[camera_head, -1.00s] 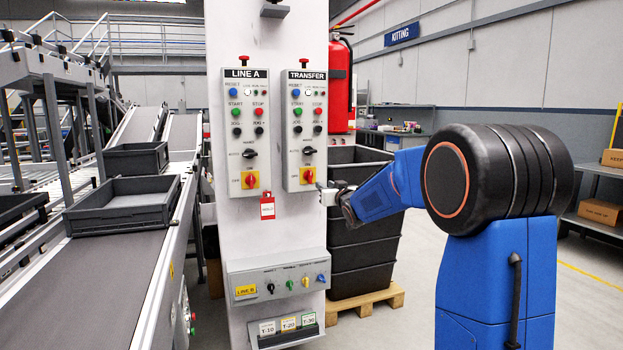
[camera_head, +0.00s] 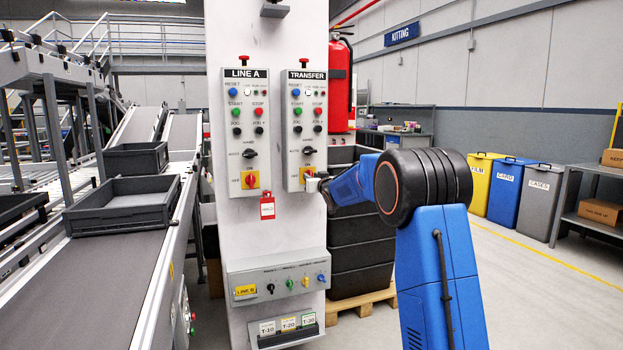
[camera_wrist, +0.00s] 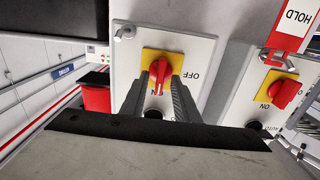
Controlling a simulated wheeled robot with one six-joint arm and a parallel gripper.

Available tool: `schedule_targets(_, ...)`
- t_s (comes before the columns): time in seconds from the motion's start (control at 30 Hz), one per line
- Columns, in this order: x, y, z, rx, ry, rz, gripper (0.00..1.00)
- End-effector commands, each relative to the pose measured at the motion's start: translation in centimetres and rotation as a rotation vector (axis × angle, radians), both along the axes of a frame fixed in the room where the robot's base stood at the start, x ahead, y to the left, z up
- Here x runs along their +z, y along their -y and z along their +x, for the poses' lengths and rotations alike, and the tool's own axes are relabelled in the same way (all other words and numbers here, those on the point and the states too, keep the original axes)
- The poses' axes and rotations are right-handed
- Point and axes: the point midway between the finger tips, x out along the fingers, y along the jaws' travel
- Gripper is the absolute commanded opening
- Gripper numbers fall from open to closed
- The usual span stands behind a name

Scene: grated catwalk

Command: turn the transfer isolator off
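The transfer isolator is a red rotary handle on a yellow plate, low on the TRANSFER panel (camera_head: 305,125). The isolator handle (camera_wrist: 160,73) shows clearly in the wrist view, its white pointer line toward the ON mark; OFF is printed to its side. In the head view my gripper partly covers the isolator. My gripper (camera_head: 318,183) is in front of the plate. In the wrist view its fingers are apart, one on each side of the handle, with gaps visible; I cannot tell whether the tips reach past its front.
The LINE A panel (camera_head: 246,130) beside it has a similar red isolator (camera_head: 250,180) with a red HOLD tag (camera_head: 267,207) below. A switch box (camera_head: 277,280) juts from the pillar lower down. Black crates (camera_head: 360,255) stand behind my arm.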

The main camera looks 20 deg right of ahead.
Motion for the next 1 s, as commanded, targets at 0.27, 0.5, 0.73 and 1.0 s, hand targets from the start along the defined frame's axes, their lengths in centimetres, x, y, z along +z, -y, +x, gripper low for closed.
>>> schedule_targets(0.27, 0.0, -0.03, 0.96, 0.0, 0.0, 0.0, 0.28)
schedule_targets(0.5, -0.01, -0.02, 0.94, 0.0, 0.0, 0.0, 0.14)
schedule_targets(0.73, -0.01, -0.01, 0.93, 0.0, 0.0, -0.001, 0.0)
schedule_targets(1.0, -0.01, -0.04, 0.92, 0.0, 0.0, -0.051, 0.0)
